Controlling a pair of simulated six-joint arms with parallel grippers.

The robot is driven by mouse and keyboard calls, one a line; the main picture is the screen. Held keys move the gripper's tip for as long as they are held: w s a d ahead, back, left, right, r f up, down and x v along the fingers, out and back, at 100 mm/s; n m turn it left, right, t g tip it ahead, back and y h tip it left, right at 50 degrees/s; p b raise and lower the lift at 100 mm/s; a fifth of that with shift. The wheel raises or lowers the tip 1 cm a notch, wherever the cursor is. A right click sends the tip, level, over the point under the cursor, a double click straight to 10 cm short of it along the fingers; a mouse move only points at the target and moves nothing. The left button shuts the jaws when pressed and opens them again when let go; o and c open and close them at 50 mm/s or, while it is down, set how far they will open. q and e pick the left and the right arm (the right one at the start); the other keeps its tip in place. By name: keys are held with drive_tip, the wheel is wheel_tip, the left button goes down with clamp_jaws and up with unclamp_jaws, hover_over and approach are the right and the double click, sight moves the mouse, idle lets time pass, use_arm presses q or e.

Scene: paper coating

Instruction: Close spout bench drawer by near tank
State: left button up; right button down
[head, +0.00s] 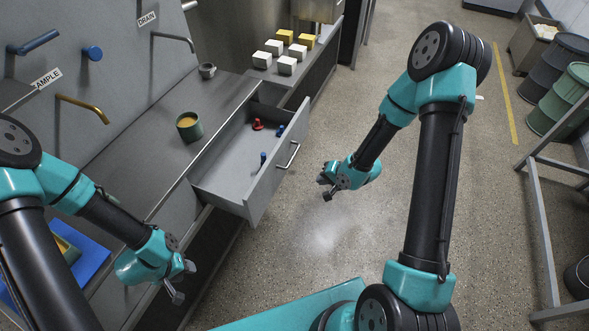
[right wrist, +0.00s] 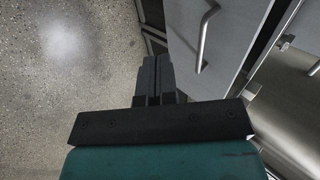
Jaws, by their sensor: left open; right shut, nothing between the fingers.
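The spout bench drawer (head: 232,172) is pulled open from the grey bench in the head view. Its front panel carries a metal bar handle (head: 289,155). Inside lie a red item (head: 257,125) and small blue items (head: 263,158). My right gripper (head: 327,190) is shut and empty, to the right of the drawer front and apart from it. In the right wrist view its closed fingers (right wrist: 153,78) point along the drawer front (right wrist: 188,50), with the handle (right wrist: 205,38) to their right. My left gripper (head: 182,284) is open and empty, at lower left by the bench.
A green cup (head: 189,127) with yellowish contents and a small grey cup (head: 207,70) stand on the bench top. Brass (head: 82,108) and grey (head: 172,38) spouts stick out above it. White and yellow blocks (head: 287,65) sit behind. Open floor (head: 310,240) lies right of the drawer.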

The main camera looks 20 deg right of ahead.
drive_tip(key=shift+w+d+r+m+t+y, duration=0.2)
drive_tip(key=shift+w+d+r+m, duration=0.15)
drive_tip(key=shift+w+r, duration=0.2)
drive_tip(key=shift+w+d+r+m+t+y, duration=0.1)
drive_tip(key=shift+w+d+r+m+t, duration=0.15)
drive_tip(key=shift+w+r, duration=0.25)
drive_tip(key=w+a+r+x, duration=0.1)
drive_tip(key=r+x, duration=0.1)
drive_tip(key=x, duration=1)
drive_tip(key=shift+w+a+f, duration=0.25)
drive_tip(key=shift+a, duration=0.1)
drive_tip(key=shift+w+a, duration=0.1)
drive_tip(key=shift+w, duration=0.05)
